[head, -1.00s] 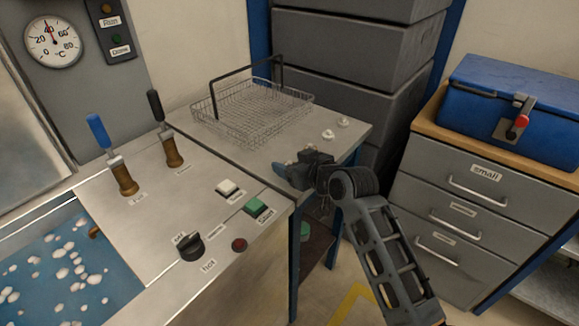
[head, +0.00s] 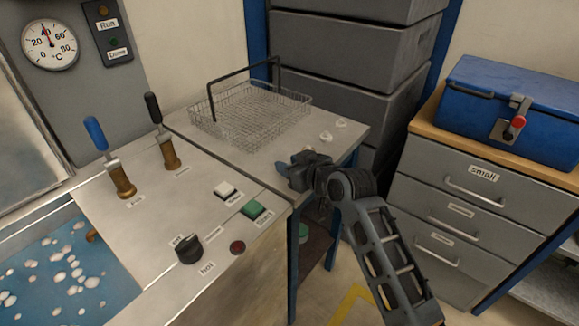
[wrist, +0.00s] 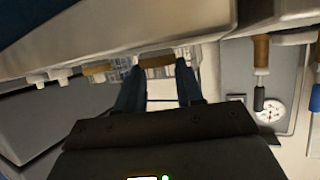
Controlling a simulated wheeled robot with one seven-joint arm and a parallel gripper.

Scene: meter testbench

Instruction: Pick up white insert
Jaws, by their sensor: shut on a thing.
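Two small white inserts show on the metal table, one nearer (head: 326,136) and one farther (head: 341,124), to the right of my gripper (head: 288,172). In the upside-down wrist view, two pale pieces (wrist: 63,79) show at the left, apart from my fingers. My gripper is low over the table's front right part. In the wrist view a brown piece (wrist: 157,61) shows between the tips of its fingers (wrist: 158,72); I cannot tell clearly what it is. The head view hides the grip behind the gripper body.
A wire basket (head: 245,113) with a black handle stands behind my gripper. The console (head: 215,225) with levers and buttons is at the left. Grey crates (head: 345,55) stack behind the table. A drawer cabinet (head: 440,235) carries a blue box (head: 485,110).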

